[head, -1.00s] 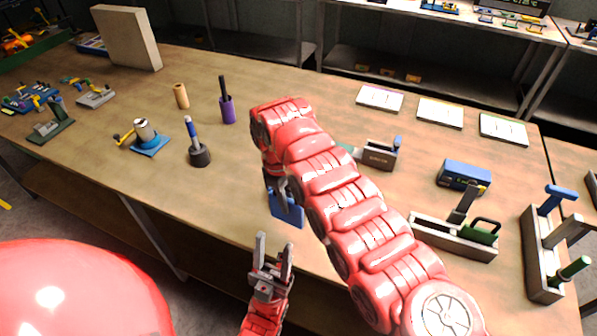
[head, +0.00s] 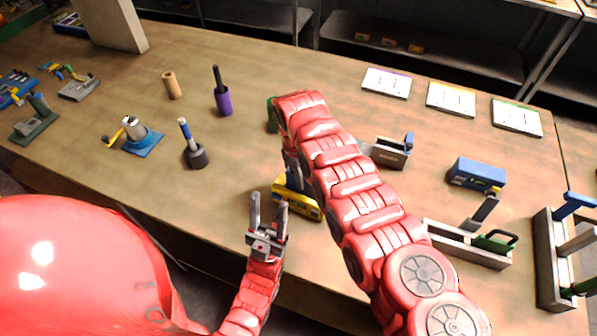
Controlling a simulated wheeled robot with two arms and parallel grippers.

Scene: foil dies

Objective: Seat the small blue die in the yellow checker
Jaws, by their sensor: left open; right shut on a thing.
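The yellow checker (head: 306,206) is a small yellow block near the table's front edge, partly covered by my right arm and my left gripper. My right gripper (head: 292,172) points down just above it, shut on the small blue die (head: 294,183). Only a little blue shows between the jaws and the checker's top. I cannot tell whether the die is inside the checker or just above it. My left gripper (head: 267,198) is open and empty, fingers upward, in front of the checker's left end.
A black-handled tool in a purple cup (head: 223,103), a blue-handled tool in a dark base (head: 196,157) and a blue-based fixture (head: 140,139) stand left. A blue box (head: 476,173) and grey fixtures stand right. White cards (head: 450,98) lie at the back. The left front table is fairly clear.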

